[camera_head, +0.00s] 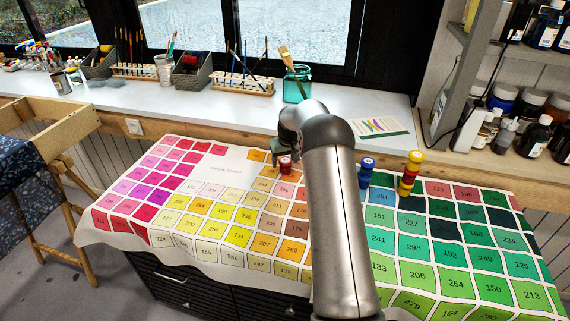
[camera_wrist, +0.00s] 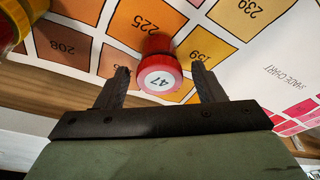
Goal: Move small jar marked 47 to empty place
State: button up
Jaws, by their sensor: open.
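The small jar marked 47 (camera_wrist: 159,72) is red with a white round lid label. It stands on the colour chart cloth in the wrist view, close to squares 225 and 159. In the head view the jar (camera_head: 285,165) shows near the far edge of the chart, left of my arm. My gripper (camera_wrist: 162,78) is open, with one finger on each side of the jar and a visible gap to each. The gripper (camera_head: 284,152) is partly hidden by my arm in the head view. I cannot tell which square is the empty place.
A yellow jar (camera_wrist: 12,25) is at the wrist view's left edge. A teal jar with brushes (camera_head: 297,85) stands on the windowsill.

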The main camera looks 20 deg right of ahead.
jog(key=v, duration=1)
jog(key=shift+b, duration=0.3)
jog(key=s+a+r+n+g+p, duration=0.1)
jog(key=s+a+r, duration=0.3)
jog(key=s+a, duration=0.5)
jog(key=s+a+r+g+p, duration=0.1)
jog(key=s+a+r, duration=0.5)
jog(key=s, duration=0.6)
jog(key=s+a+f, duration=0.2)
jog(key=s+a, duration=0.1)
jog(key=s, duration=0.8)
jog(key=s+a+f, duration=0.2)
jog(key=s+a, duration=0.1)
jog(key=s, duration=0.9)
jog(key=shift+a+f+n+g+y, duration=0.3)
jog(key=shift+f+g, duration=0.1)
